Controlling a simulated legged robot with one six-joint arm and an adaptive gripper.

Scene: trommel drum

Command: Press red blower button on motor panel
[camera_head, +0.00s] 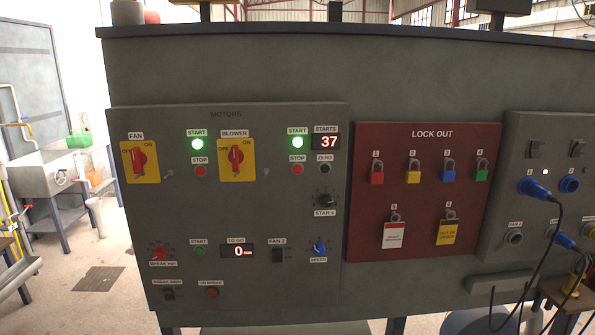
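The grey motor panel (225,210) labelled MOTORS faces me on the left of the head view. Its BLOWER section has a yellow plate (247,171) with a red OFF/ON rotary knob (236,157). To its right are a lit green START button (297,143) and, under it, a small red STOP button (297,169). A similar red STOP button (200,171) sits beside the FAN switch (139,160), under another lit green START button (197,144). My gripper is not in view.
Lower down are dials and a TO GO display (238,252). A dark red LOCK OUT board (420,205) with padlocks is right; cables hang from the far-right panel (520,150). No obstacle shows before the motor panel.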

